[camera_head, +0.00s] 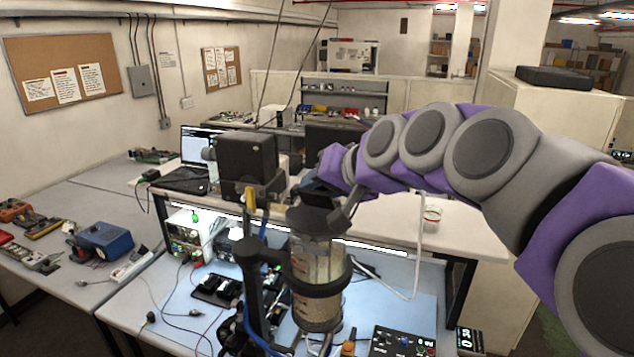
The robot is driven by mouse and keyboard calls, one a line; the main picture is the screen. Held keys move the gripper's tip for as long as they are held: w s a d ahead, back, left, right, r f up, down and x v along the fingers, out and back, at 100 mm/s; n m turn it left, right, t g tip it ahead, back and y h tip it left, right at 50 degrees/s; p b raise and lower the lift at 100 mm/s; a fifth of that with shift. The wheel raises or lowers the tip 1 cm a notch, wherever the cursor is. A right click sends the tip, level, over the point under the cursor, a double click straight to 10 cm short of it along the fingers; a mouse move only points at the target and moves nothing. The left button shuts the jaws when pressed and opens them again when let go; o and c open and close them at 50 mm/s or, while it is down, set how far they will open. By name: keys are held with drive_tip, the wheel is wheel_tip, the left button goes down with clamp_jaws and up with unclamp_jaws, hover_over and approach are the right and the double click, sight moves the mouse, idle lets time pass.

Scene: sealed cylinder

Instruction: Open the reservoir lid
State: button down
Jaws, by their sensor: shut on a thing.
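The reservoir (318,268) is an upright, beige, worn cylinder in a dark ring clamp on a stand in the middle front. Its dark grey lid (312,221) sits at the top of the cylinder. My purple and grey arm reaches in from the right. My gripper (335,206) is at the lid from above and is shut on it. The exact finger contact is partly hidden by the dark gripper body, and I cannot tell whether the lid has turned or lifted.
A black box-shaped device (247,160) stands just behind and left of the reservoir. A control box (402,342) lies at the front right. A blue box (104,241) and tools fill the left bench. Cables run across the blue mat (160,312).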

drive_tip(key=shift+w+d+r+m+g+y, duration=0.1)
drive_tip(key=shift+w+d+m+g+y, duration=0.15)
drive_tip(key=shift+w+m+g, duration=0.5)
drive_tip(key=shift+w+f+m+g+y+p, duration=0.1)
drive_tip(key=shift+f+m+g+y+p, duration=0.1)
drive_tip(key=shift+g, duration=0.3)
drive_tip(key=shift+w+f+m+g+y+p, duration=0.1)
drive_tip(key=shift+m+g+p, duration=0.1)
drive_tip(key=shift+g, duration=0.25)
drive_tip(key=shift+d, duration=0.1)
drive_tip(key=c, duration=1)
unclamp_jaws()
drive_tip(key=shift+o, duration=0.4)
drive_tip(key=shift+s+f, duration=0.1)
